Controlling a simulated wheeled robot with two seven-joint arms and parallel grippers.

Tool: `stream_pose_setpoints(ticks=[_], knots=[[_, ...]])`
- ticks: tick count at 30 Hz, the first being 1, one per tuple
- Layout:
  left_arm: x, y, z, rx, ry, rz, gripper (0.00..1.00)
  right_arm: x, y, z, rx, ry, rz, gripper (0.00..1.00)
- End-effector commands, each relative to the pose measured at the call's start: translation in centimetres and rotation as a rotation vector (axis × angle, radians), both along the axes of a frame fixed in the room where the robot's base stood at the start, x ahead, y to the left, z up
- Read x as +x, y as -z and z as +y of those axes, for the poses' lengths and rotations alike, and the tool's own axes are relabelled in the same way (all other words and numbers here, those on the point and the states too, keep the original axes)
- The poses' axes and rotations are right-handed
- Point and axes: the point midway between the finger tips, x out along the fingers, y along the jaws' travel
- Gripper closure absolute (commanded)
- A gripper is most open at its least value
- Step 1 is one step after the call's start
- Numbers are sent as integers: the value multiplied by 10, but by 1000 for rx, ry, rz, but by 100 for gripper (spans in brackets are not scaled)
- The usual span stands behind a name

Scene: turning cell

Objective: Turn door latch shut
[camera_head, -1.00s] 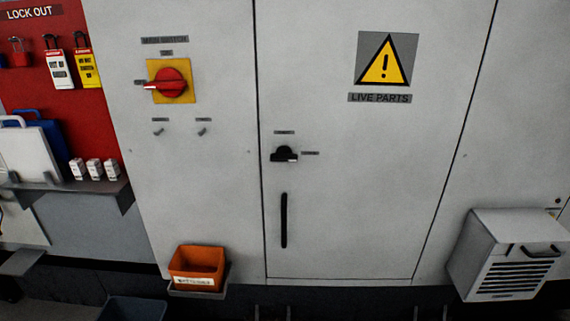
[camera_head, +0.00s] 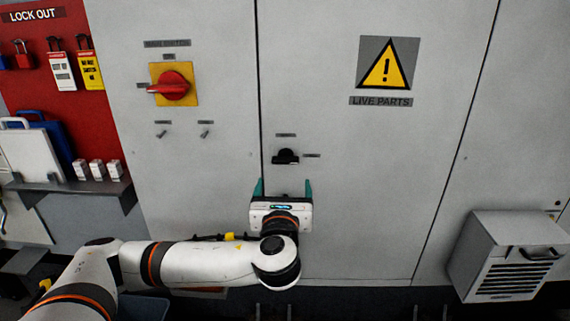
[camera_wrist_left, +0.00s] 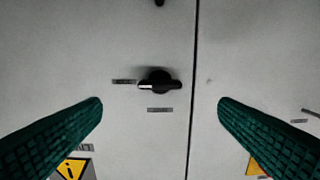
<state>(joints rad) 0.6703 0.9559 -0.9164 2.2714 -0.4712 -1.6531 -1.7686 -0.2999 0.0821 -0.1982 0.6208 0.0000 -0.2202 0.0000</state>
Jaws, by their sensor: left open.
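The door latch (camera_head: 286,156) is a small black turn knob on the grey cabinet door, just right of the door seam. It lies level, beside a small label on its right. It also shows in the left wrist view (camera_wrist_left: 158,84), which is upside down, with a pale mark at its left end. My left gripper (camera_head: 283,187) is in front of the door just below the latch. Its two green fingers are open and empty, and in the wrist view (camera_wrist_left: 160,102) the latch shows between and beyond their tips, apart from both. My right gripper is out of view.
A red rotary switch (camera_head: 172,86) on a yellow plate sits on the left panel. A warning sign (camera_head: 386,64) is on the door. A vented box (camera_head: 508,256) juts out at lower right. A lockout board (camera_head: 25,75) and shelf (camera_head: 75,190) are at left.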

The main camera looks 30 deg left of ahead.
Motion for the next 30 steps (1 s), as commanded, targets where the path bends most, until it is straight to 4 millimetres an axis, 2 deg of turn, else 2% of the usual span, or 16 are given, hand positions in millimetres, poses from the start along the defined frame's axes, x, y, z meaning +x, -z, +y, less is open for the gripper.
stream_pose_setpoints(ticks=[9, 15, 27, 30], knots=[[55, -3, 35, -1, -4, 0, 16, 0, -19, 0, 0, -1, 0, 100], [77, -1, 47, -4, 0, 0, 16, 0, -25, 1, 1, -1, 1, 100], [84, 1, 51, -4, 1, 1, 16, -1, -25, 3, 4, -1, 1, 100], [84, 0, 51, -4, 1, 0, 31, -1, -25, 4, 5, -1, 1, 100]])
